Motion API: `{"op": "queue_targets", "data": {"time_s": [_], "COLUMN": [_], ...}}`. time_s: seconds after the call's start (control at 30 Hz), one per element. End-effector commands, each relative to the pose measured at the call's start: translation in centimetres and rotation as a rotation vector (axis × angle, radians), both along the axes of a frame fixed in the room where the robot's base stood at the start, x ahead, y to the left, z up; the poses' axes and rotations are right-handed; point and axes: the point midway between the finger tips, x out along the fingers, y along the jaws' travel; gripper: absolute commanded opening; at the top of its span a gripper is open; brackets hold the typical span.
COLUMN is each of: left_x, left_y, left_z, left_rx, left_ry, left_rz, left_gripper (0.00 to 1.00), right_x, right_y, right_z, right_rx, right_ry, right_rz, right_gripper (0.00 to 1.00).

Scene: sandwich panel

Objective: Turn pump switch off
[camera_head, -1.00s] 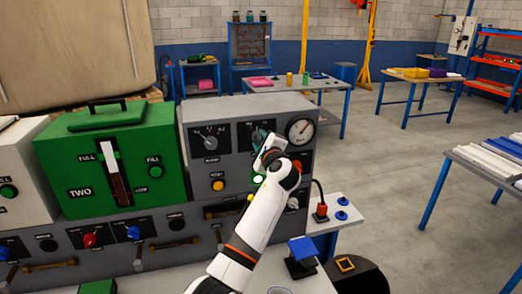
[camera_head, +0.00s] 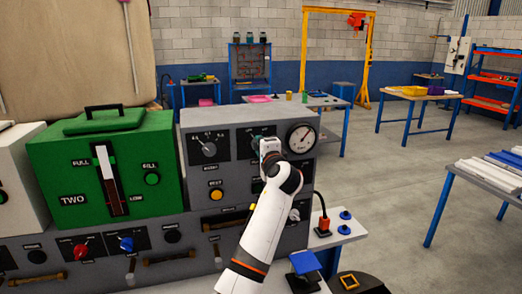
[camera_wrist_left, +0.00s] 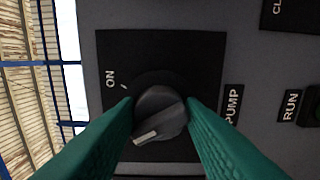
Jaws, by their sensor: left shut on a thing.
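The pump switch (camera_wrist_left: 160,118) is a dark round knob with a pale pointer mark on a black plate. In the left wrist view its pointer faces lower left, away from the ON label and tick at upper left. The PUMP label is at the plate's right. My left gripper (camera_wrist_left: 161,108) has its green fingers on both sides of the knob and is shut on it. In the head view this gripper (camera_head: 264,144) is at the grey panel, left of the gauge (camera_head: 301,138), and mostly hides the knob. Any OFF label is hidden. My right gripper is out of view.
A second dial (camera_head: 209,149) and a yellow button (camera_head: 216,194) are left of the gripper on the panel. A green box (camera_head: 145,165) with a level slider stands further left. A red-topped plug (camera_head: 323,226) is at lower right. Open floor lies to the right.

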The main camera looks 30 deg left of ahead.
Motion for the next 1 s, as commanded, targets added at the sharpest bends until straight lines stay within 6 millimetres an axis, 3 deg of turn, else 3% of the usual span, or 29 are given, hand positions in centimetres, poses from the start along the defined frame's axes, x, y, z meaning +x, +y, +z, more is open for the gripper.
{"op": "queue_targets", "data": {"time_s": [0.27, 0.3, 0.43, 0.77, 1.0], "left_x": [0.0, 0.0, 0.0, -0.2, -2.4], "left_y": [0.0, 0.0, 0.0, -0.2, -3.0], "left_z": [-0.1, -0.1, -0.1, -0.1, -0.4], "left_rx": [-0.004, -0.004, -0.002, -0.001, -0.003], "left_ry": [0.000, 0.000, 0.001, 0.000, -0.003], "left_rz": [0.000, 0.000, 0.000, -0.001, -0.004], "left_gripper": [0.12, 0.37, 0.57, 0.57, 0.57], "right_x": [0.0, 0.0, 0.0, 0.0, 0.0], "right_y": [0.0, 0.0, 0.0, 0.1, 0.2], "right_z": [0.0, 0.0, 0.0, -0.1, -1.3], "right_rx": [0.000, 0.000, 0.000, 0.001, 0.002], "right_ry": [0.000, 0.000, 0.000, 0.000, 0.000], "right_rz": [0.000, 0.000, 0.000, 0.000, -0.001], "right_gripper": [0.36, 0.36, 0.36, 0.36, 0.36]}}
